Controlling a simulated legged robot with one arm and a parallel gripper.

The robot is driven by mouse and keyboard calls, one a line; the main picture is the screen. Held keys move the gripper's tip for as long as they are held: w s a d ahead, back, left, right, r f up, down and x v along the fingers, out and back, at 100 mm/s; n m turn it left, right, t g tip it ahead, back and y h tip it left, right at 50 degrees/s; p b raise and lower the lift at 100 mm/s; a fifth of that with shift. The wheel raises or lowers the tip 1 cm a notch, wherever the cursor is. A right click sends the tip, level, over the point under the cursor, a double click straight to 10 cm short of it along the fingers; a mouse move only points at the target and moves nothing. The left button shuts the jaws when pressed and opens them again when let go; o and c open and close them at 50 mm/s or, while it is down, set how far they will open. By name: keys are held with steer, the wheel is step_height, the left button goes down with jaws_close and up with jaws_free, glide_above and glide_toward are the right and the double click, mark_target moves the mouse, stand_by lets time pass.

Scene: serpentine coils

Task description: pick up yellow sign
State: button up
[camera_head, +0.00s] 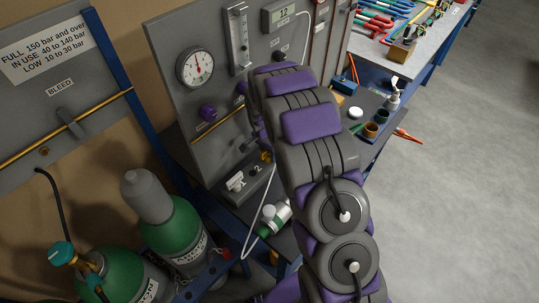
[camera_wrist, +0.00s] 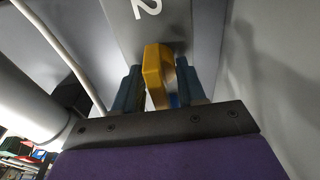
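A yellow piece (camera_wrist: 156,75), the only yellow thing near my gripper, stands between the fingers of my gripper (camera_wrist: 158,85) in the wrist view. It sits against or just in front of a grey block marked "2" (camera_wrist: 185,25). The blue-grey fingers flank it closely on both sides; I cannot tell whether both touch it. No lettering shows on it. In the head view a small yellow thing (camera_head: 265,157) shows beside the "2" on the grey block (camera_head: 240,185). My arm hides the gripper there.
A gauge panel (camera_head: 190,105) stands behind the block. A green and white can (camera_head: 273,217) lies near a pale hose (camera_head: 250,225). Small pots (camera_head: 371,130) stand on the dark bench to the right. Green cylinders (camera_head: 175,235) stand at lower left. Open floor (camera_head: 470,180) lies right.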

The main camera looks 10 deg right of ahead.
steer(key=shift+s+a, duration=0.15)
steer(key=shift+a, duration=0.4)
steer(key=c, duration=0.3)
steer(key=shift+d, duration=0.2)
steer(key=c, duration=0.3)
